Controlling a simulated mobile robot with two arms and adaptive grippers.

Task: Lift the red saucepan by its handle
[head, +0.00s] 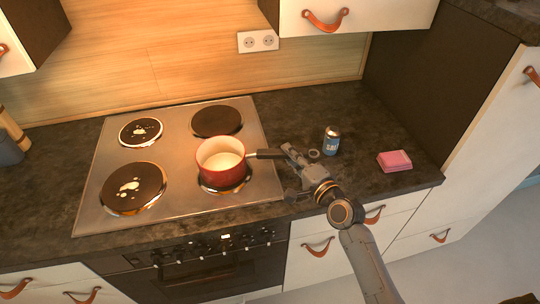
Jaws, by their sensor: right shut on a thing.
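The red saucepan (222,162) has a cream inside and a dark handle (265,154) that points right. It appears to sit upright at the front right burner of the steel hob; I cannot tell whether its base touches the burner. My right gripper (286,153) is shut on the end of the handle, its arm coming in from the lower right. The fingers hide the handle's tip. My left gripper is not in view.
The steel hob (95,205) has a back right burner (216,121) and two stained left burners. A blue can (331,141), a small ring (314,154) and pink sponges (394,161) are on the dark counter (300,105) right of the pan. White cupboards hang above.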

